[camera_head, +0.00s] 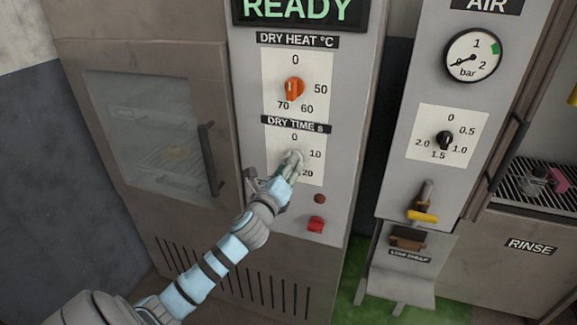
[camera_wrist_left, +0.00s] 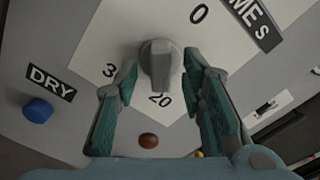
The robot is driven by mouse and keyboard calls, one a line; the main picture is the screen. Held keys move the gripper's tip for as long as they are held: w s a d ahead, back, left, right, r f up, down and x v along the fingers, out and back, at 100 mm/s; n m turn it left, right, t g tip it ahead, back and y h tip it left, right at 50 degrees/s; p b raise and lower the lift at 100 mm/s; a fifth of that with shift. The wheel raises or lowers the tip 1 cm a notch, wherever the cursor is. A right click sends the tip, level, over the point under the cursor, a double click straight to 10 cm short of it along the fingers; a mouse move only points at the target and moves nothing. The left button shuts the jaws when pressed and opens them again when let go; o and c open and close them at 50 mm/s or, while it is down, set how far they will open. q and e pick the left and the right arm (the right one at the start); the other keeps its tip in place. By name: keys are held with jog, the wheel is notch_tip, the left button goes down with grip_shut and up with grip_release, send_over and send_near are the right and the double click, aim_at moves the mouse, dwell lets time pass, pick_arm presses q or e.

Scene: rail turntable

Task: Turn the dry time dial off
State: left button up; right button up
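The dry time dial (camera_wrist_left: 160,62) is a grey knob on a white scale plate (camera_wrist_left: 100,45) marked 0, 20 and a partly covered number in the left wrist view. Its grip bar runs roughly toward the 20, but I cannot tell which end is the pointer. In the head view the plate (camera_head: 273,145) shows 0 on top, 10 at right and 20 below. My left gripper (camera_wrist_left: 162,68) is open, with one finger on each side of the knob; no clear contact shows. In the head view my left gripper (camera_head: 291,164) covers most of the dial. My right gripper is not in view.
Above is the orange dry heat dial (camera_head: 293,89). Below are a brown round part (camera_head: 320,198) and a red knob (camera_head: 316,224). A blue button (camera_wrist_left: 38,110) shows in the wrist view. An oven door handle (camera_head: 209,158) stands out at left; the air panel (camera_head: 408,80) is at right.

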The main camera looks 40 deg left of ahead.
pick_arm(q)
jog(key=shift+w+a+r, duration=0.1)
jog(key=shift+w+a, duration=0.1)
jog(key=shift+w, duration=0.25)
grip_shut()
